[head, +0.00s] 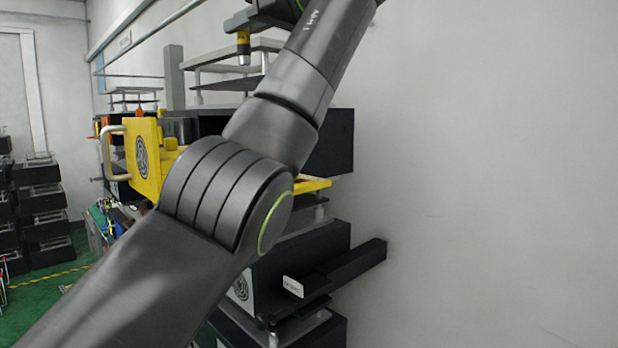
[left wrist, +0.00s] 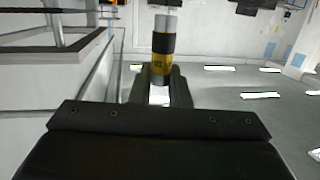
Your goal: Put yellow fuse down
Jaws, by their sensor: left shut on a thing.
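The yellow fuse (head: 243,48) is a small cylinder with yellow and dark bands and a pale end. My left gripper (head: 244,27) is shut on it, high up near the top of the head view. In the left wrist view the fuse (left wrist: 163,48) stands out between the two fingers of the same gripper (left wrist: 161,82). In the head view it hangs in front of pale shelf plates, and I cannot tell whether it touches them. My left arm hides much of the fixtures behind it. My right gripper is not in view.
A yellow box (head: 145,160) with a metal handle sticks out left of my arm. A dark drawer unit with a long bar (head: 345,268) stands below right. Dark stacked boxes (head: 42,205) stand at far left. The right side shows bare wall.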

